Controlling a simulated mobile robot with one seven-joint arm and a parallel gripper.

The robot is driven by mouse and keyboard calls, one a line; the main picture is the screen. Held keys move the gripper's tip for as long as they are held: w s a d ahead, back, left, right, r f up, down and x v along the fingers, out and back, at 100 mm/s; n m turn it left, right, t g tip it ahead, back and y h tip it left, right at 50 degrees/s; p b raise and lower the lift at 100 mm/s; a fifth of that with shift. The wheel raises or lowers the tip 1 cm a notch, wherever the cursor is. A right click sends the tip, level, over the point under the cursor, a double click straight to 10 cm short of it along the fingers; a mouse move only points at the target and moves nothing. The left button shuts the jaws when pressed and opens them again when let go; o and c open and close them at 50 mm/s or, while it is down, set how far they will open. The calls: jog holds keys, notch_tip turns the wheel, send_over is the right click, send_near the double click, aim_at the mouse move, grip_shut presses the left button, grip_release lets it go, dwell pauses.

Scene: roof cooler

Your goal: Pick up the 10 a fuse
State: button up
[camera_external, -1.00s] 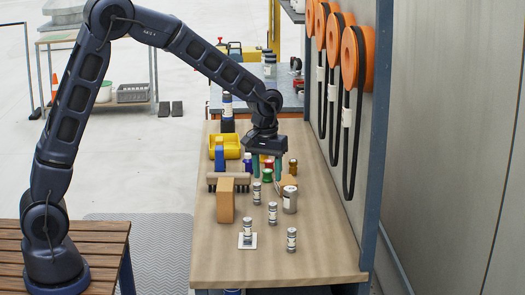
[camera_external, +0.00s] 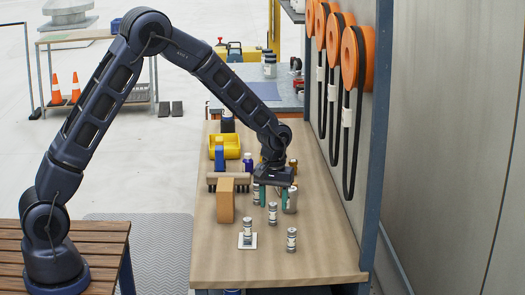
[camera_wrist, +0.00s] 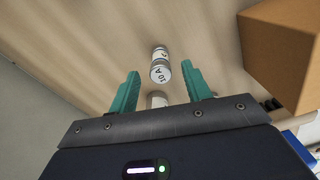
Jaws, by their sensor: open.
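A pale cylindrical fuse marked "10 A" on its end (camera_wrist: 160,70) stands ahead of my gripper's fingertips in the wrist view. Another pale cylinder (camera_wrist: 158,100) shows lower, in the gap between the fingers, partly hidden by the gripper body. My gripper (camera_wrist: 160,88) is open, with teal fingers and nothing gripped. In the external view my gripper (camera_external: 274,197) hangs low over the bench, just behind a grey-and-white fuse (camera_external: 272,213). Similar fuses stand on a white card (camera_external: 247,233) and at the front right (camera_external: 291,239). Their ratings are too small to read there.
An upright cardboard box (camera_external: 225,201) stands left of my gripper; it also shows in the wrist view (camera_wrist: 285,50). A brush (camera_external: 212,180), a yellow bin (camera_external: 231,146) and a silver can (camera_external: 291,200) are near. The bench front (camera_external: 275,271) is clear.

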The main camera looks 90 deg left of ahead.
aim_at(273, 224)
notch_tip(273, 224, down, 5)
jog(key=shift+s+d, duration=0.1)
jog(key=shift+c, duration=0.2)
grip_shut()
